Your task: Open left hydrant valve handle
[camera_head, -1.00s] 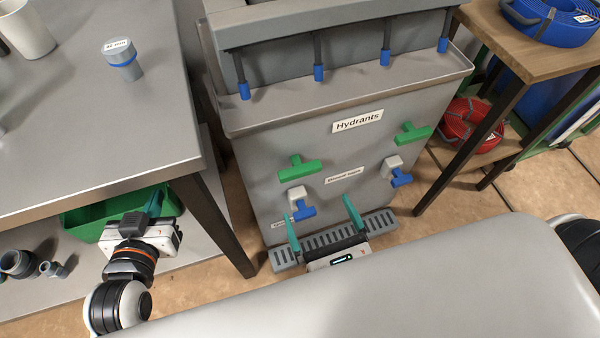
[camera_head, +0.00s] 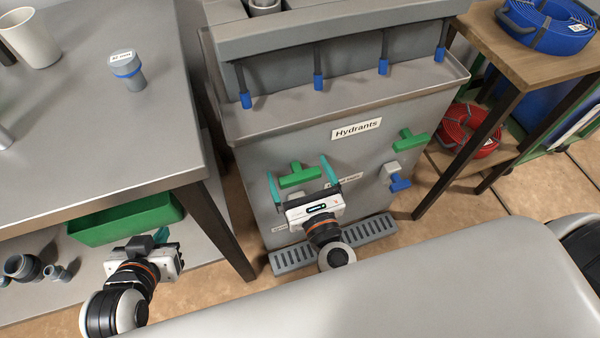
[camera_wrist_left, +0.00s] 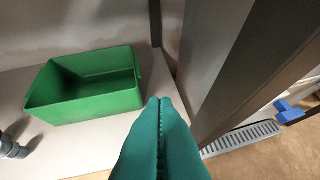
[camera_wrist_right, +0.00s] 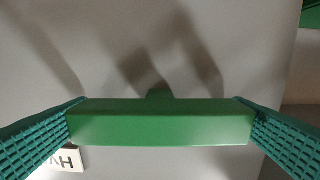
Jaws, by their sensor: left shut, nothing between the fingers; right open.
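The left green T-shaped hydrant handle (camera_head: 298,176) is on the front of the grey Hydrants cabinet (camera_head: 262,160). My right gripper (camera_head: 296,166) is open in front of it. In the right wrist view the handle's green bar (camera_wrist_right: 160,122) lies crosswise between the two teal fingers, one near each end; I cannot tell whether they touch it. A right green handle (camera_head: 410,140) sits higher on the same panel. My left gripper (camera_head: 164,238) is shut and empty beside the workbench, away from the cabinet; its closed fingers show in the left wrist view (camera_wrist_left: 160,125).
A blue-handled tap (camera_head: 398,182) is under the right green handle. A grey floor grate (camera_head: 375,230) lies at the cabinet's foot. The workbench leg (camera_head: 222,225) and a green bin (camera_head: 120,220) are near my left arm. A wooden table (camera_head: 520,60) stands at right.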

